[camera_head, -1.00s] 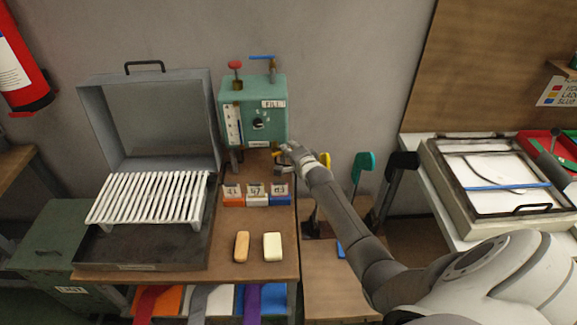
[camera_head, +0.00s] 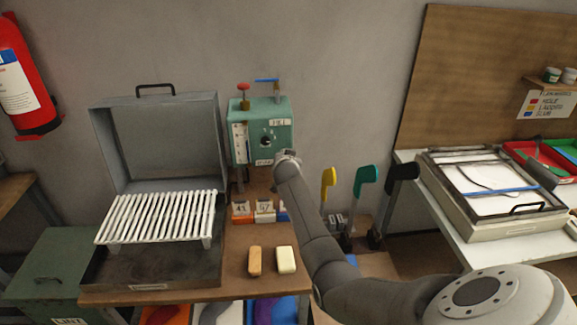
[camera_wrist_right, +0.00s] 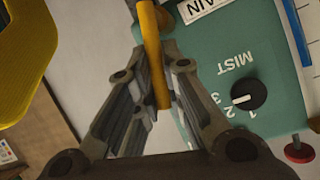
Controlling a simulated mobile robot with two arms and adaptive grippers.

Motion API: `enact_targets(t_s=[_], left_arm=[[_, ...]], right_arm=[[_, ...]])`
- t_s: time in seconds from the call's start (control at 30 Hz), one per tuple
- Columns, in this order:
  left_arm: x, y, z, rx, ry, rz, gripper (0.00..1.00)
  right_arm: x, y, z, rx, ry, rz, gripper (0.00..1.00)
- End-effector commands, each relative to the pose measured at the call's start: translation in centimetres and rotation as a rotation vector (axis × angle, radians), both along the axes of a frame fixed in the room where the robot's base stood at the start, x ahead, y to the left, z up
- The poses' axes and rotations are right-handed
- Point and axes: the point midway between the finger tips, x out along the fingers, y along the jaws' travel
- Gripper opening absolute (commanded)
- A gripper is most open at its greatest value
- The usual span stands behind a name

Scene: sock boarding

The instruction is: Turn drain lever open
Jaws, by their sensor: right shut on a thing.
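The teal box (camera_head: 250,158) stands at the back of the bench, with a dial, a gauge, a red knob and a blue handle on it. In the right wrist view its face (camera_wrist_right: 222,52) shows a MIST dial and a partly cut label ending in "AIN". The yellow-orange drain lever (camera_wrist_right: 151,45) runs between the fingers of my right gripper (camera_wrist_right: 161,72), which is shut on it. In the head view my right gripper (camera_head: 287,156) is at the box's lower right corner and hides the lever. My left gripper is not in view.
An open grey case (camera_head: 150,285) with white slats is left of the box. Numbered blocks (camera_head: 264,212) and two bars, orange (camera_head: 255,261) and cream (camera_head: 286,260), lie on the bench. Yellow (camera_head: 328,183), green (camera_head: 364,180) and black (camera_head: 402,172) upright forms stand close right of my arm.

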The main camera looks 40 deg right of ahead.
Motion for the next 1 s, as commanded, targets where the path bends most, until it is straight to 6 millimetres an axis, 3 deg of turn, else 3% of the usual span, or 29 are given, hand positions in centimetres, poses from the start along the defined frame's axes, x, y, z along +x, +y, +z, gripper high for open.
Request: enact_targets(t_s=[0.1,0.4,1.0], left_arm=[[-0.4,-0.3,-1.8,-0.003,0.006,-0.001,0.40],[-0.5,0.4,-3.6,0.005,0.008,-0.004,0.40],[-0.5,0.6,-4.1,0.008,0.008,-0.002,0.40]], right_arm=[[0.3,0.5,-0.4,-0.073,0.044,0.001,0.00],[0.6,1.1,-0.2,-0.197,0.121,0.000,0.00],[0.7,1.3,0.0,-0.239,0.149,0.002,0.00]])
